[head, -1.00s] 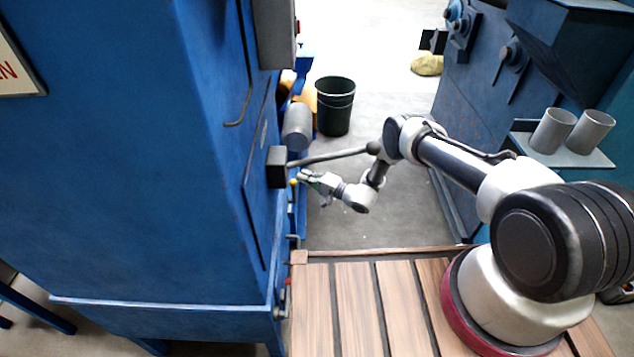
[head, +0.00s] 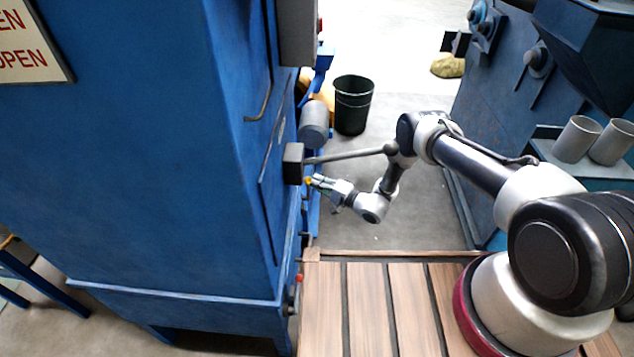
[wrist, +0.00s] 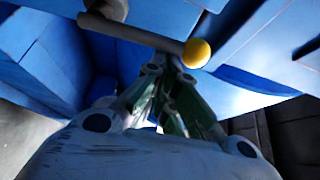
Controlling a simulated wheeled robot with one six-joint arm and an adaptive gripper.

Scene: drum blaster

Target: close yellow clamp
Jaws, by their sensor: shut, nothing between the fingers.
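The yellow clamp shows as a yellow ball knob (wrist: 197,53) at the end of a grey rod (wrist: 130,32) in the wrist view, just beyond my fingertips. In the head view the yellow knob (head: 308,181) is small, at the side of the blue machine (head: 130,160), below a black block with a long grey lever. My gripper (head: 316,180) is at the knob in the head view; it also shows in the wrist view (wrist: 170,62). Its fingers are together with nothing between them. I cannot tell whether the fingertips touch the knob or rod.
The grey lever (head: 350,154) with its round end reaches out just above my gripper. A grey cylinder (head: 314,122) and a dark bin (head: 352,105) stand beyond. Another blue machine (head: 500,120) is at the right. Open floor (head: 425,205) lies between the machines.

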